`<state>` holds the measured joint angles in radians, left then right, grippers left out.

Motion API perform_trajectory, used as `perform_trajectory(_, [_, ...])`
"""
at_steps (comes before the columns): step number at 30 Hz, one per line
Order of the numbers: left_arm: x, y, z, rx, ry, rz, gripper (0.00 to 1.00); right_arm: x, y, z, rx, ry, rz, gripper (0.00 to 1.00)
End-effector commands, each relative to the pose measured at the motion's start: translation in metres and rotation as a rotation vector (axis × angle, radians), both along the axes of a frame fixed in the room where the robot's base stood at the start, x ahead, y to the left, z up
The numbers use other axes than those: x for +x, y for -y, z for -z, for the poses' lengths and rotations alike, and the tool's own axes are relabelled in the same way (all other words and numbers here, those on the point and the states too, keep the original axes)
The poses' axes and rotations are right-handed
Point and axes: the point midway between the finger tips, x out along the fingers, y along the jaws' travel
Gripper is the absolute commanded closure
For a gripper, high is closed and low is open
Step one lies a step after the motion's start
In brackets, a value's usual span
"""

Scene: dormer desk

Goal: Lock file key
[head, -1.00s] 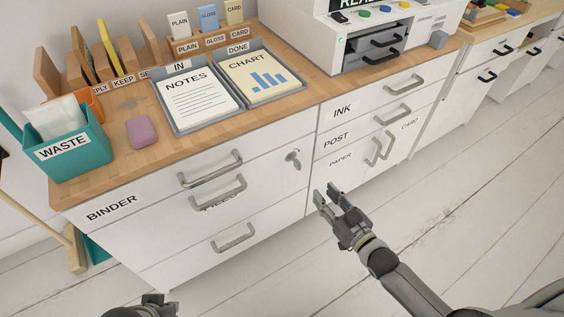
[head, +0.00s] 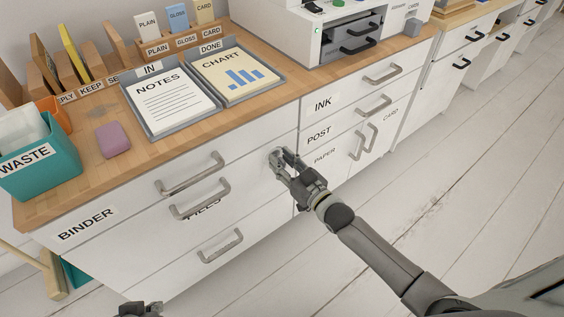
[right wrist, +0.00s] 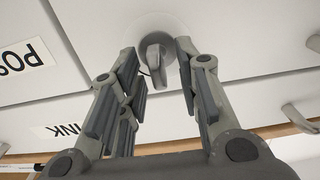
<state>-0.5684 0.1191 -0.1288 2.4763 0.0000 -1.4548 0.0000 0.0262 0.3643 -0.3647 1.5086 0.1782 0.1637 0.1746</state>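The file key (right wrist: 157,55) is a grey metal key in a round lock plate (right wrist: 172,22) on the white cabinet front. In the right wrist view its bow stands between my right gripper's fingers (right wrist: 157,65), with a gap on both sides. My right gripper (head: 282,158) is open at the lock in the head view, where it mostly hides the key. The drawer labelled FILES (head: 190,217) looks shut. My left gripper (head: 140,309) shows only in part at the bottom edge, and its fingers cannot be made out.
Drawer handles (head: 190,174) stick out left of the lock, and the INK drawer (head: 345,98) is to its right. On the desktop are a NOTES tray (head: 150,128), a CHART tray, a pink eraser (head: 113,139) and a teal WASTE bin (head: 45,172). Open floor lies in front.

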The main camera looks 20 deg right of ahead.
Motion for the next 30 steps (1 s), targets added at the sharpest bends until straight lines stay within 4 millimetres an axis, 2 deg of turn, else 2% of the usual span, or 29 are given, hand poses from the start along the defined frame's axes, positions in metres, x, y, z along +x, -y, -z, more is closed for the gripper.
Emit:
perform_trajectory(11, [0.0062, 0.0019, -0.0019, -0.006, 0.028, 0.003, 1.0, 0.0043, -0.0016, -0.0003, 0.0, 0.0, 0.0, 0.69])
perform_trajectory(18, [0.0061, 0.0018, -0.002, -0.005, 0.028, 0.002, 1.0, 0.0042, -0.0014, -0.0003, 0.0, 0.0, 0.0, 1.0])
perform_trajectory(26, [0.0055, 0.0015, -0.0024, -0.005, 0.025, 0.002, 1.0, 0.0041, -0.0013, -0.0004, 0.006, -0.002, 0.0, 1.0])
perform_trajectory(30, [-0.0022, -0.0004, -0.0008, 0.002, -0.012, 0.0, 1.0, 0.0042, -0.0009, -0.001, 0.034, -0.012, 0.0, 1.0])
